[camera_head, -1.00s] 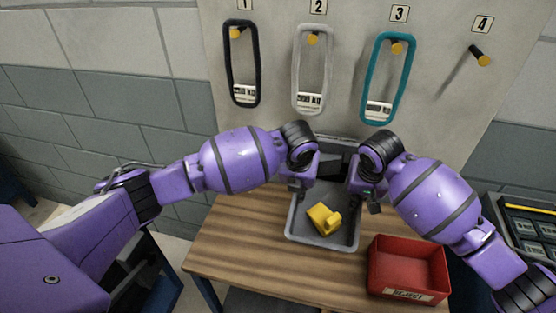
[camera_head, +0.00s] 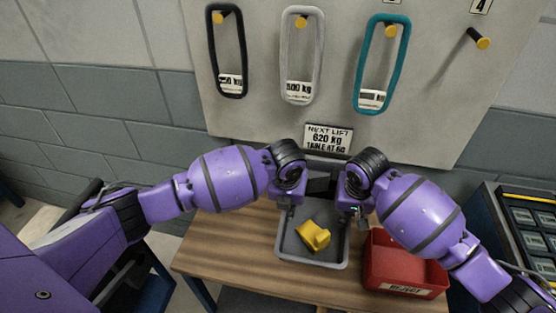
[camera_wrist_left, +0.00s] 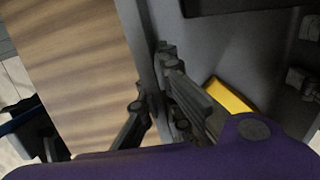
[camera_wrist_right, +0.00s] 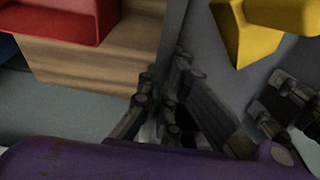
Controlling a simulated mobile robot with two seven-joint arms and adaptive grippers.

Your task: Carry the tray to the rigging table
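The grey tray (camera_head: 290,246) is at the wooden table in the head view, with a yellow block-like part (camera_head: 313,236) lying in it. My left gripper (camera_head: 288,203) is at the tray's left wall; in the left wrist view its fingers (camera_wrist_left: 152,85) close on that wall, one inside and one outside. My right gripper (camera_head: 358,212) is at the right wall; in the right wrist view its fingers (camera_wrist_right: 163,90) straddle that wall likewise. The tray looks level. I cannot tell how far it is from the tabletop.
A red reject bin (camera_head: 405,270) stands close right of the tray on the wooden table (camera_head: 225,250). A dark case (camera_head: 525,225) is at far right. Black, white and teal slings (camera_head: 381,65) hang on the wall board, above a lift sign (camera_head: 328,139) reading 620 kg.

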